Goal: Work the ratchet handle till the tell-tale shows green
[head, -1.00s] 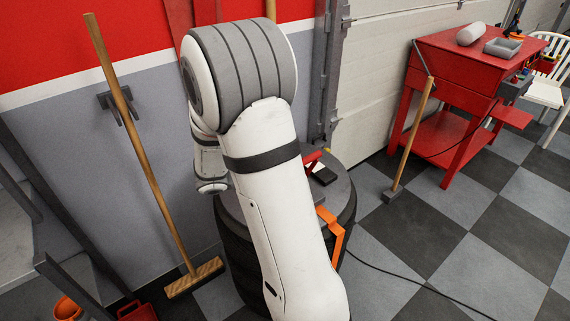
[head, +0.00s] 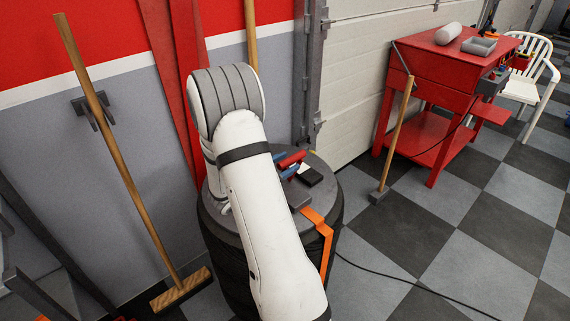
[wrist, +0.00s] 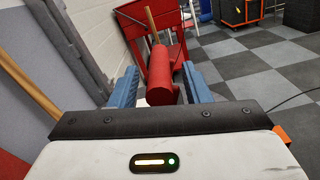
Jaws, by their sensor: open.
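The red ratchet handle (head: 294,159) is on top of a black stack of tyres, partly hidden by my arm. In the wrist view the handle (wrist: 162,78) is a red cylinder, seen between my two blue fingers. My gripper (wrist: 160,70) is open, one finger on each side of the handle, with a gap visible on the right; contact on the left is unclear. The blue fingers of my gripper also show in the head view (head: 284,165). A dark block with a white label (head: 310,174) sits beside the handle. I cannot make out a tell-tale or its colour.
An orange strap (head: 323,229) runs over the edge of the tyre stack (head: 333,205). A broom (head: 120,160) leans at left, and a mallet (head: 396,145) stands at right. A red workbench (head: 440,85) is further back. A cable crosses the checkered floor.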

